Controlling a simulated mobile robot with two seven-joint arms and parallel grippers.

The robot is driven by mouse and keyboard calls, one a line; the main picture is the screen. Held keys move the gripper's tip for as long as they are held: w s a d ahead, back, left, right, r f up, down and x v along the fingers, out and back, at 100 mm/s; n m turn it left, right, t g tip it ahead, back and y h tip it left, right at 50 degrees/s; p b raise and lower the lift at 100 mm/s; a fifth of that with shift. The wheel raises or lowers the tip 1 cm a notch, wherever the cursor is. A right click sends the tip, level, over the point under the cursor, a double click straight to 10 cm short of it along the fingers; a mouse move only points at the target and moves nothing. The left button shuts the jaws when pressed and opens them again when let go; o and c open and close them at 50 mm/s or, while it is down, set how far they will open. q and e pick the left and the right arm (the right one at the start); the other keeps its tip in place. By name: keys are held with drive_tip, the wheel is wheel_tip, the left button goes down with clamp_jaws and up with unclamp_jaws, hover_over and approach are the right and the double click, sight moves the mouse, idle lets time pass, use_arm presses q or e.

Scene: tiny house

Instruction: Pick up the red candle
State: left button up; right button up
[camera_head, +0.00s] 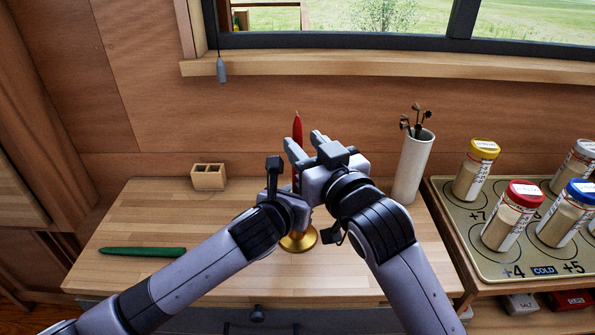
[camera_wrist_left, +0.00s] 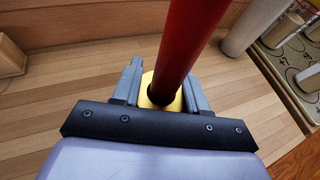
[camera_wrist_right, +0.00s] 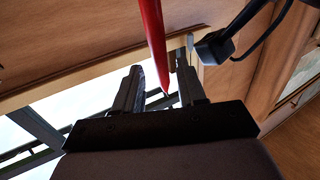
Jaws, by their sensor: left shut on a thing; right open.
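The red candle (camera_head: 297,126) stands upright over a gold round base (camera_head: 299,240) on the wooden table. Its tip shows above my grippers; its middle is hidden behind them. My left gripper (camera_head: 288,192) is low on it, and in the left wrist view the candle (camera_wrist_left: 186,45) rises from between the left fingers (camera_wrist_left: 163,88), which are shut on its lower part. My right gripper (camera_head: 305,145) is open, higher up by the candle's top. In the right wrist view the tapered candle (camera_wrist_right: 154,35) lies between the open right fingers (camera_wrist_right: 163,85); I cannot tell whether they touch it.
A small wooden box (camera_head: 208,178) and a long green object (camera_head: 142,252) are on the table's left. A white cylinder (camera_head: 411,168) with dark stems stands at the right. Several jars sit on a tray (camera_head: 497,262) farther right. The wall and window sill (camera_head: 390,66) are behind.

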sight(299, 140)
drive_tip(key=shift+x, duration=1.7)
drive_tip(key=shift+a+f, duration=0.1)
drive_tip(key=shift+s, duration=0.1)
clamp_jaws()
wheel_tip(299, 140, up, 10)
drive_tip(key=shift+r, duration=0.1)
use_arm(q)
drive_tip(key=o, duration=1.3)
